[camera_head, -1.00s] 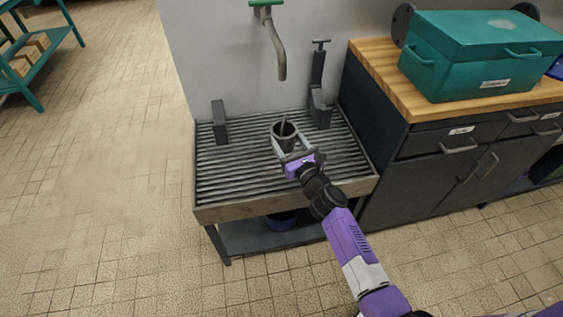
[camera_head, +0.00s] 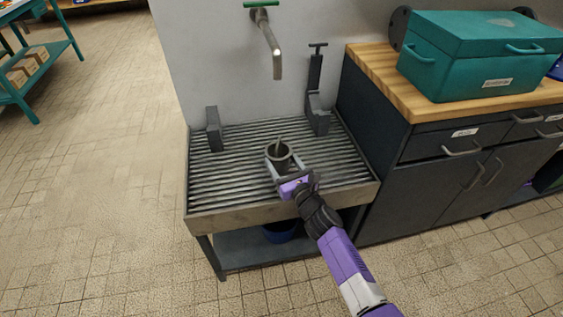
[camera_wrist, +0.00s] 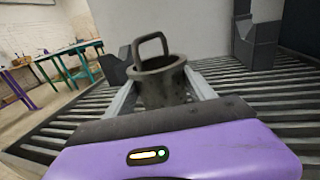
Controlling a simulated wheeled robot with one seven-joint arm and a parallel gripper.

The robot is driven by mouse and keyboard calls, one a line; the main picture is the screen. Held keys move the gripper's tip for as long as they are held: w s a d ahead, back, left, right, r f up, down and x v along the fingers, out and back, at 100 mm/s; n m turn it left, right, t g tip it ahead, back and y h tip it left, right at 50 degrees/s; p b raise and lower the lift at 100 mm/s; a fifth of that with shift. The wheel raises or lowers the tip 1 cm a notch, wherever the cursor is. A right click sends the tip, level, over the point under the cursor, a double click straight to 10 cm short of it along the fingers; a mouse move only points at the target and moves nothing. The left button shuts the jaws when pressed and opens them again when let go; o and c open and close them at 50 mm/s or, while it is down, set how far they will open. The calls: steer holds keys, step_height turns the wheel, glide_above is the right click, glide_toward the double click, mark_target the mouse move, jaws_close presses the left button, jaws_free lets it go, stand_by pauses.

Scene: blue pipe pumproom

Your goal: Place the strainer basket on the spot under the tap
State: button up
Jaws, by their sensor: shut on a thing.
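The strainer basket (camera_head: 279,154) is a small dark grey cup with an upright loop handle. My gripper (camera_head: 280,168) is shut on it, with one finger on each side. In the wrist view the basket (camera_wrist: 162,82) is upright between the fingers of my gripper (camera_wrist: 162,98). The tap (camera_head: 268,42) has a green handle and a bent grey spout on the wall, behind and slightly left of the basket. The basket is over the slatted drain rack (camera_head: 235,178); I cannot tell whether it touches the slats. No marked spot under the tap is clear.
A dark block (camera_head: 213,130) stands at the rack's left back, and a taller dark bracket (camera_head: 317,100) at its right back. A wood-topped cabinet (camera_head: 400,150) with a teal box (camera_head: 480,55) is to the right. The slats beneath the spout look clear.

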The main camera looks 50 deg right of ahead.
steer(key=shift+f+b, duration=0.35)
steer(key=shift+b, duration=0.05)
steer(key=shift+s+f, duration=0.1)
steer(key=shift+f, duration=0.25)
steer(key=o, duration=1.6)
steer(key=shift+f+b, duration=0.2)
steer(key=shift+b, duration=0.1)
steer(key=shift+o, duration=0.2)
steer(key=shift+r, duration=0.1)
steer(key=shift+r+p, duration=0.25)
steer(key=shift+p, duration=0.25)
steer(key=r+p+v, duration=0.1)
steer(key=v, duration=1.1)
